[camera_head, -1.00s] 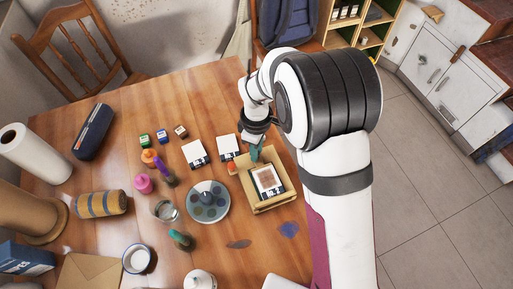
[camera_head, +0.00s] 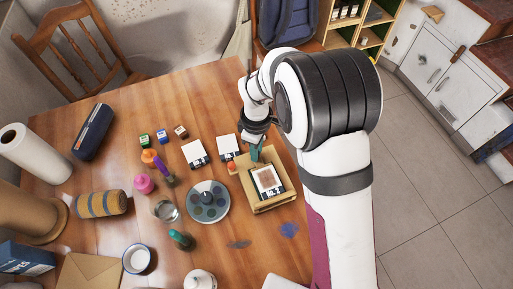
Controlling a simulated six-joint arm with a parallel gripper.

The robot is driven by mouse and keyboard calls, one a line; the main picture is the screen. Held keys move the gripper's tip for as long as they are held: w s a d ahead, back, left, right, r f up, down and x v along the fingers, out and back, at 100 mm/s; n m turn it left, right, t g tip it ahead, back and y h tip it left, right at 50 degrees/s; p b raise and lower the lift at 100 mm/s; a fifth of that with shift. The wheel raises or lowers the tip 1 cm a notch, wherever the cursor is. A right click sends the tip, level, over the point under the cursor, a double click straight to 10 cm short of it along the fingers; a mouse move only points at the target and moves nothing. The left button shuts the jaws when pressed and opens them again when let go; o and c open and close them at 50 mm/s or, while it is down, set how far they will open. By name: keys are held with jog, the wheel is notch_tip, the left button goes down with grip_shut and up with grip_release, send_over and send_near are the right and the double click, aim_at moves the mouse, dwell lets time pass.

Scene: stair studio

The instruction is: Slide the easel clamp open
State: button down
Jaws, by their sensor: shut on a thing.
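A small wooden tabletop easel (camera_head: 275,205) lies on the table in front of my arm, with a picture card (camera_head: 267,180) on it. My gripper (camera_head: 256,157), with teal fingers, is at the easel's far edge, just above the card. It is shut on the easel clamp there. The fingers and my wrist hide most of the clamp, so how far it is slid cannot be told.
A red-orange piece (camera_head: 231,166) and a white card (camera_head: 228,145) lie close left of the easel. A round grey palette (camera_head: 208,220) is farther left, beside a glass (camera_head: 166,211).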

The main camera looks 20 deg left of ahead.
dwell(0.3)
jog(key=shift+w+a, duration=0.7)
jog(key=shift+w, duration=0.1)
jog(key=c, duration=0.8)
grip_release()
jog(key=shift+o, duration=0.2)
jog(key=shift+s, duration=0.1)
notch_tip(320, 180, up, 16)
jog(key=shift+f, duration=0.1)
